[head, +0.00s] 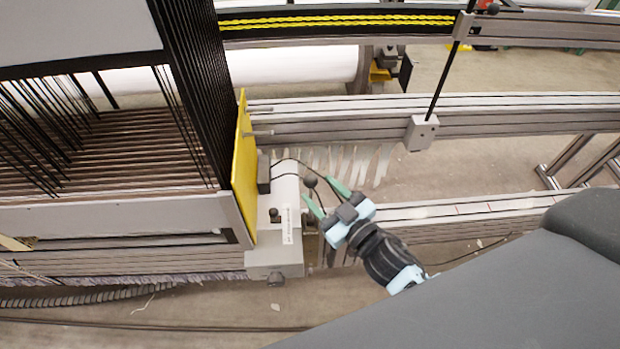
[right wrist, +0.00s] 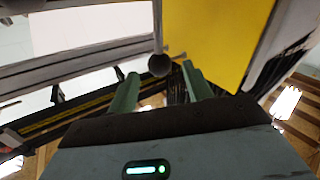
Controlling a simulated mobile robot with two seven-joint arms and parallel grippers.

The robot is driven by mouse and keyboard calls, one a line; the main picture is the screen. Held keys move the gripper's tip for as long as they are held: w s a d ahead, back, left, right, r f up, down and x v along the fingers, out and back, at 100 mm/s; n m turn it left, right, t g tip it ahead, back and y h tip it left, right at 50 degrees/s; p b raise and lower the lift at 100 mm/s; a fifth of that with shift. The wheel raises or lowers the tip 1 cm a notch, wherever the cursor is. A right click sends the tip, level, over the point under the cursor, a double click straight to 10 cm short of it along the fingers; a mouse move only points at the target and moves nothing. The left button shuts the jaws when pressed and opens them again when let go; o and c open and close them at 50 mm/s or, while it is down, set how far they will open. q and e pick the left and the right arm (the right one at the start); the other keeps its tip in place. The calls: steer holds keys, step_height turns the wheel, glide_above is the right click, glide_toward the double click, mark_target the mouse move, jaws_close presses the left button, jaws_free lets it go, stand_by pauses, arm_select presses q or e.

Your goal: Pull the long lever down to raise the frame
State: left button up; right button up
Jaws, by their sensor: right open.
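A lever with a dark ball knob (head: 310,181) stands on the light grey box beside the yellow panel. My right gripper (head: 327,196) is open, its green fingers pointing at this knob from the lower right. In the right wrist view the knob (right wrist: 158,65) shows between and just beyond the open fingertips (right wrist: 159,77), with its rod running up out of view. I cannot tell whether a finger touches it. The frame with black cords (head: 195,80) is at the left. My left gripper is not in view.
The yellow panel (head: 243,165) stands close left of the knob; it also shows in the right wrist view (right wrist: 215,40). A long black rod (head: 447,75) rises from a pale block (head: 421,133) on the middle rail. A lower rail (head: 470,208) runs right of my gripper.

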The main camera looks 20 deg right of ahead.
mark_target(315, 186)
steer(key=shift+x, duration=2.25)
jaws_close()
